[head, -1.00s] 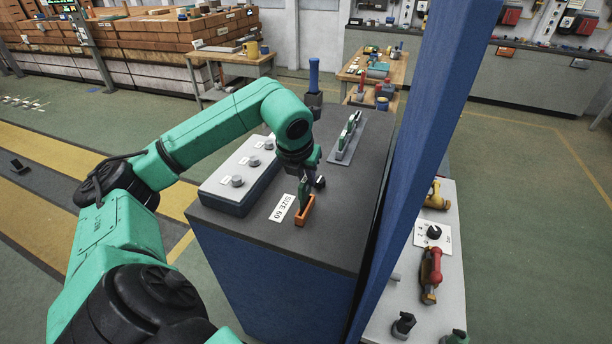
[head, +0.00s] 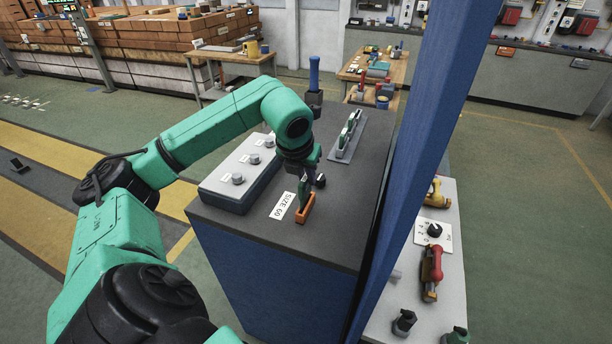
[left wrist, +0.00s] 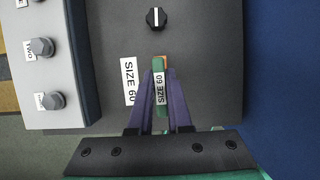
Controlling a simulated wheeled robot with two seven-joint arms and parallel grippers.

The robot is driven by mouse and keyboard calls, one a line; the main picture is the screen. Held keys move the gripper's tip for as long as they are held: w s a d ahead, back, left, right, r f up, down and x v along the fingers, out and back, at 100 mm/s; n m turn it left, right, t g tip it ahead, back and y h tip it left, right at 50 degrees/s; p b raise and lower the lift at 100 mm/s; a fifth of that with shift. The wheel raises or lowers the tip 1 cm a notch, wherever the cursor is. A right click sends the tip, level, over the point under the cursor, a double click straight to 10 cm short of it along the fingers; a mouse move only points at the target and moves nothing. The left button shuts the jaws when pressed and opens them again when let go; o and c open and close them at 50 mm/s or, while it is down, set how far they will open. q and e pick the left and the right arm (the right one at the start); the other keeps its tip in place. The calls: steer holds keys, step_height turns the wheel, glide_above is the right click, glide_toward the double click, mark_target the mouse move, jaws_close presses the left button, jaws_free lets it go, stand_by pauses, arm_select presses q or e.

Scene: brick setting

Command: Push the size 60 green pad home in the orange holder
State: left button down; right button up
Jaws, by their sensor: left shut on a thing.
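The green pad (left wrist: 159,88), marked SIZE 60, stands on edge between the purple fingers of my left gripper (left wrist: 159,76) in the left wrist view. My left gripper (head: 305,184) is shut on it in the head view, pointing down over the orange holder (head: 305,212). The pad's lower edge is at the holder's opening; how deep it sits I cannot tell. In the left wrist view only a bit of the orange holder (left wrist: 167,58) shows past the pad. The SIZE 60 label (head: 283,206) lies left of the holder. My right gripper is not in view.
A grey box with knobs (head: 238,178) stands left of the holder. A rack with green pads (head: 348,137) is behind it. A black knob (left wrist: 156,18) lies just beyond the holder. A tall blue post (head: 425,150) rises at the right edge of the dark bench top (head: 350,215).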

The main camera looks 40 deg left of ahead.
mark_target(306, 189)
arm_select(q)
steer(key=shift+f, duration=0.2)
steer(key=shift+f+b, duration=1.9)
steer(key=shift+b, duration=0.05)
steer(key=shift+c, duration=1.8)
jaws_free()
steer(key=shift+r, duration=0.1)
step_height(306, 189, up, 6)
steer(key=p, duration=0.5)
